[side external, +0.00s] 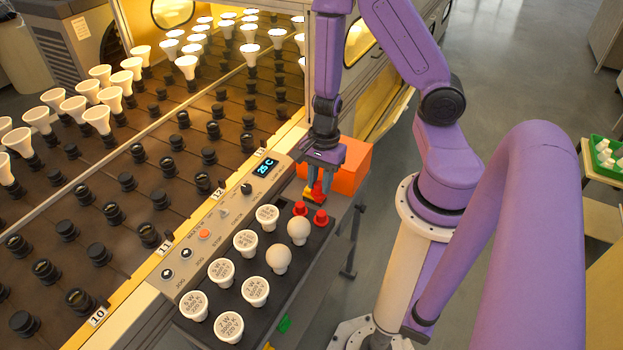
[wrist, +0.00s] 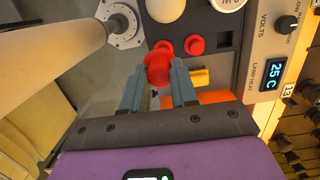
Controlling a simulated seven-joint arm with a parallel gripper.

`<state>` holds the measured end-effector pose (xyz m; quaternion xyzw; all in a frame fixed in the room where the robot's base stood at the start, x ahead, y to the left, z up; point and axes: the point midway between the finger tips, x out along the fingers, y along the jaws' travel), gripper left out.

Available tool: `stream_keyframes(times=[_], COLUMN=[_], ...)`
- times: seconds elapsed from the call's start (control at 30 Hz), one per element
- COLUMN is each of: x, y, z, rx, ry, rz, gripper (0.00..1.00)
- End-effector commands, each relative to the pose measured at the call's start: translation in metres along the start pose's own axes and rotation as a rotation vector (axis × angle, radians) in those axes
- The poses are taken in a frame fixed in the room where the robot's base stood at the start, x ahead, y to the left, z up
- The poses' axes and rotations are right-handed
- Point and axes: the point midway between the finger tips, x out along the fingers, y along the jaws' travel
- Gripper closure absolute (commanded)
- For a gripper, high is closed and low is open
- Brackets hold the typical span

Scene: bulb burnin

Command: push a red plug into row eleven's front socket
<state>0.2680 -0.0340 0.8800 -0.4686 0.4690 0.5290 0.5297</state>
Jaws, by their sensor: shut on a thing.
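My gripper (side external: 318,178) is shut on a red plug (side external: 317,190), just above the back end of the dark bulb tray. In the wrist view the held red plug (wrist: 158,69) sits between the two grey fingertips (wrist: 158,84). Two more red plugs (side external: 300,208) (side external: 320,217) stand in the tray close by; they also show in the wrist view (wrist: 195,45). Row eleven's label (side external: 165,247) is on the yellow edge strip, and its front socket (side external: 148,235) is a black ring beside it, with no bulb or plug in it. My gripper is well away from that socket.
The dark tray (side external: 203,336) holds several white bulbs. A control panel (side external: 222,217) with knobs and a "25 C" display lies between tray and socket bed. An orange box (side external: 350,168) is behind my gripper. Lit bulbs (side external: 97,118) stand in sockets farther across the bed.

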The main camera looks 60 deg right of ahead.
Motion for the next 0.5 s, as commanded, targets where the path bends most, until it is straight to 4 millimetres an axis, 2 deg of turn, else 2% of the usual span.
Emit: stream_keyframes(times=[0.1,0.23,0.5], x=[-0.002,-0.001,0.003], y=[0.004,-0.001,-0.036], z=[0.001,0.006,0.029], rx=[-0.001,0.002,0.027], ry=[0.0,0.0,0.0], rz=[0.001,0.0,-0.004], gripper=[1.0,1.0,1.0])
